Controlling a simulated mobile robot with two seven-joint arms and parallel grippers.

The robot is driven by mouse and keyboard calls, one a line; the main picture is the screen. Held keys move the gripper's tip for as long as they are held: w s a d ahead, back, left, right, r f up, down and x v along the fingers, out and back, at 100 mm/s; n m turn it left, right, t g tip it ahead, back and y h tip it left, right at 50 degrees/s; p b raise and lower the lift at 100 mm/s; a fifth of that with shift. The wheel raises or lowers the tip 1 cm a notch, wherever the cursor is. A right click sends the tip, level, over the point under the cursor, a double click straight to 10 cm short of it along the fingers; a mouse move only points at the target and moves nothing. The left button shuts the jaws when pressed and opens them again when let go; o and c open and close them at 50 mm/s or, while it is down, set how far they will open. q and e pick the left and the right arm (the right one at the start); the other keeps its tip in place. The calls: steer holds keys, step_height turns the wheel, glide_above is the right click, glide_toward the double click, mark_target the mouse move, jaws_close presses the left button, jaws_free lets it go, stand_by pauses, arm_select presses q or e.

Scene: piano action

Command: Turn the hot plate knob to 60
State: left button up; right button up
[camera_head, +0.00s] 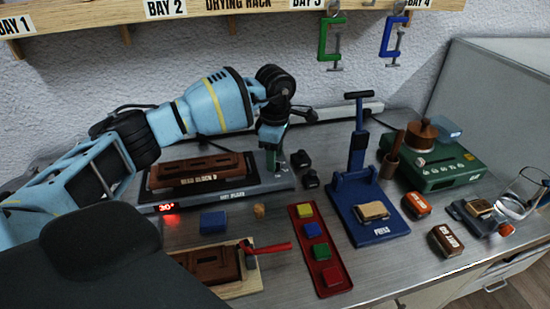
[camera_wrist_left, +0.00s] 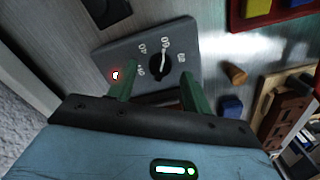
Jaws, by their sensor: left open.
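The hot plate (camera_head: 262,190) stands at the back left of the bench in the head view. In the left wrist view, the grey control panel (camera_wrist_left: 110,52) carries the black knob (camera_wrist_left: 160,69) with a light pointer mark. The pointer is aimed towards the upper label. The labels are small and sideways. My open left gripper (camera_wrist_left: 158,87) has its green fingers on either side of the knob, contact not clear. My right gripper is not in view.
A brown block (camera_head: 200,170) lies on the hot plate. A blue press (camera_head: 365,205), a red tray (camera_head: 303,222) of coloured blocks and a green device (camera_head: 440,165) are further right. The drying rack (camera_head: 225,8) hangs above.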

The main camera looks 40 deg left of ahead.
arm_select(q)
steer(key=shift+r, duration=3.15)
